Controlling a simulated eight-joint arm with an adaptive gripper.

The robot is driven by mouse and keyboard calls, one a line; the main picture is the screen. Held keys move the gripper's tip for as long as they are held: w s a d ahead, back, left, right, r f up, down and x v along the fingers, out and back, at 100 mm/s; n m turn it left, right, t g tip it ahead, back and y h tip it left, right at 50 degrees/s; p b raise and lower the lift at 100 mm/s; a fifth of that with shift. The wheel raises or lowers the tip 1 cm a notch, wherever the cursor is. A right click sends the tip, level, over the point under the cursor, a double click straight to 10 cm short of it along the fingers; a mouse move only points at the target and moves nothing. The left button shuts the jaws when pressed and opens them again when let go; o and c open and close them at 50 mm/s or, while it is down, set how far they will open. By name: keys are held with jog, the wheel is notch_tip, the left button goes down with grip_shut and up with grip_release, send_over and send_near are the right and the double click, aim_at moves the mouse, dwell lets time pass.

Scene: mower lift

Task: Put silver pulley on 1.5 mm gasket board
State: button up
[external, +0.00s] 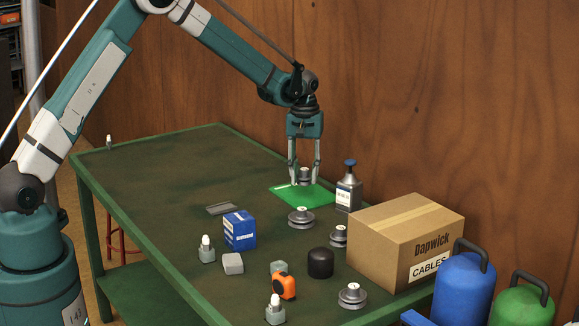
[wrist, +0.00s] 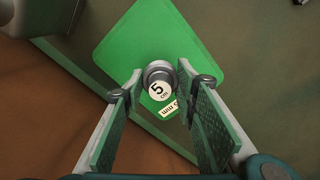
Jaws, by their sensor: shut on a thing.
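My gripper (external: 305,180) is shut on a small silver-grey pulley (external: 305,174). In the wrist view the pulley (wrist: 158,72) sits between the fingertips (wrist: 160,85), its round face labelled "5 cm". The green gasket board (external: 318,197) lies flat at the far end of the table, directly below the pulley. The board also fills the upper middle of the wrist view (wrist: 190,40), with a white label (wrist: 170,108) partly hidden and ending in "5 mm". Whether the pulley touches the board or hangs just above it, I cannot tell.
Other grey pulleys (external: 301,218) (external: 338,237) (external: 352,297) lie nearer. A blue box (external: 239,231), black cap (external: 320,263) and cardboard box (external: 405,240) stand nearby. The table's left side is mostly clear.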

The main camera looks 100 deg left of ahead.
aim_at(305, 182)
jog(key=shift+f, duration=1.6)
jog(key=shift+f+b, duration=0.15)
jog(key=shift+b, duration=0.15)
jog(key=o, duration=1)
jog(key=shift+r, duration=0.2)
notch_tip(305, 182, up, 12)
jog(key=shift+f+p, duration=0.1)
jog(key=shift+p, duration=0.65)
